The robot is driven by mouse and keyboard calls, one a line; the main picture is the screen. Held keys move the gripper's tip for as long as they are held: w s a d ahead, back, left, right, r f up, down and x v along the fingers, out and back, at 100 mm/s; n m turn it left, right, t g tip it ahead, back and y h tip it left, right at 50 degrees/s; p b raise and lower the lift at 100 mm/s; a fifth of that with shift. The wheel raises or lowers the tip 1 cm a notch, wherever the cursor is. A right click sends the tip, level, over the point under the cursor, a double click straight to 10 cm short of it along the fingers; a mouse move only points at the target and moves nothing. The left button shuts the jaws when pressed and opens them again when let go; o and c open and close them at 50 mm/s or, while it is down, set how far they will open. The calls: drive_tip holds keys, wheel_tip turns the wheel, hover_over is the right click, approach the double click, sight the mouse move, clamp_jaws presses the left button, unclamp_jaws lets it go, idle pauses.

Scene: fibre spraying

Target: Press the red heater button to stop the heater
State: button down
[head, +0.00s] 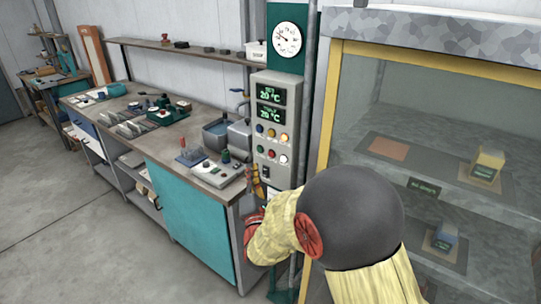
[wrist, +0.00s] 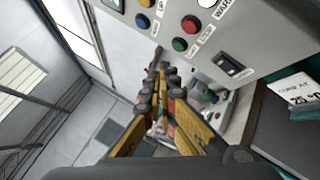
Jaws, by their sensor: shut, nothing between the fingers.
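A grey control box (head: 290,88) stands upright beside the bench with two green displays reading 20 °C. Its red button (head: 271,154) sits in the lower button row, between a green one and a white one. In the wrist view the red button (wrist: 190,24) is near the top, beside the green button (wrist: 180,44). My gripper (head: 257,172) is at the lower part of the box, below the button rows. In the wrist view my gripper (wrist: 160,65) is shut and empty, its tips near the green button. I cannot tell whether they touch the box.
A black switch (wrist: 235,67) is on the box below the buttons. The workbench (head: 150,142) holds a sink, tools and small devices on the left. A glass-fronted yellow-framed cabinet (head: 325,120) stands close on the right. The floor (head: 70,190) at left is clear.

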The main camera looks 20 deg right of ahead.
drive_tip(key=shift+w+d+b, duration=0.15)
drive_tip(key=shift+w+d, duration=0.7)
drive_tip(key=shift+d, duration=0.3)
drive_tip(key=shift+w+d+b, duration=0.15)
drive_tip(key=shift+w+d, duration=0.7)
drive_tip(key=shift+d, duration=0.3)
drive_tip(key=shift+w+d+b, duration=0.25)
drive_tip(key=shift+d+b, duration=0.05)
drive_tip(key=shift+d, duration=0.05)
drive_tip(key=shift+w+d, duration=0.25)
drive_tip(key=shift+d, duration=0.05)
idle(0.7)
drive_tip(key=shift+s+a+b, duration=0.45)
drive_tip(key=shift+s+a, duration=0.05)
drive_tip(key=shift+a, duration=0.15)
drive_tip(key=shift+s+a+b, duration=0.15)
drive_tip(key=shift+s+a, duration=0.6)
drive_tip(key=shift+a, duration=0.25)
drive_tip(key=shift+s+a+b, duration=0.15)
drive_tip(key=shift+s+a, duration=0.6)
drive_tip(key=shift+a, duration=0.25)
